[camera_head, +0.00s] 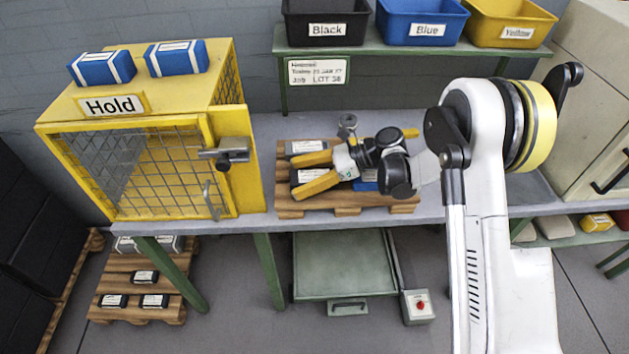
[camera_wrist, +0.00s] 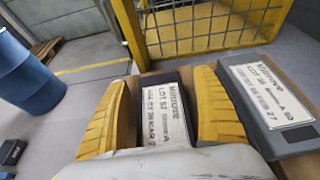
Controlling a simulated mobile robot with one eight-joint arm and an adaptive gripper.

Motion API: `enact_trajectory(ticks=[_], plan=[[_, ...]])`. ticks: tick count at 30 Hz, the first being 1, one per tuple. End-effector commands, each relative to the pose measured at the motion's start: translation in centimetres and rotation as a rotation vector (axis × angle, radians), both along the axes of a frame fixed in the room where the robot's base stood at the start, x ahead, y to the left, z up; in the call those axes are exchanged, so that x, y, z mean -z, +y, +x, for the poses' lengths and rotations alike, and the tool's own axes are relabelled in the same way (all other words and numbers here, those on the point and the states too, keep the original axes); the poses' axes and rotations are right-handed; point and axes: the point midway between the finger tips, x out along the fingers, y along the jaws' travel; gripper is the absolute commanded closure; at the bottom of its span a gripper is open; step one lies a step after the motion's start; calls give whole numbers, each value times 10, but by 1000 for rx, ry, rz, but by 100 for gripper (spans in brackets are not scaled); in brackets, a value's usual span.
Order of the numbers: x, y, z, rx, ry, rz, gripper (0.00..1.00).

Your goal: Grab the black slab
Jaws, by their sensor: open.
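The yellow "Hold" cage (camera_head: 232,110) stands left of the pallet, with two blue boxes (camera_head: 176,58) on top. A blue item (camera_head: 365,187) lies on the pallet beneath my wrist. Black (camera_head: 326,22), blue (camera_head: 421,22) and yellow (camera_head: 508,22) bins stand on the shelf behind.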

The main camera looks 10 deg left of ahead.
Motion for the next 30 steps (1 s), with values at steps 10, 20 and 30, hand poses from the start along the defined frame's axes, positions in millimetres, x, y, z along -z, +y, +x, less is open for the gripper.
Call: enact_trajectory(ticks=[10,20,30], plan=[[-1,0,0,0,0,0,90],[-11,0,0,0,-1,0,90],[-62,-29,7,4,-1,0,90]])
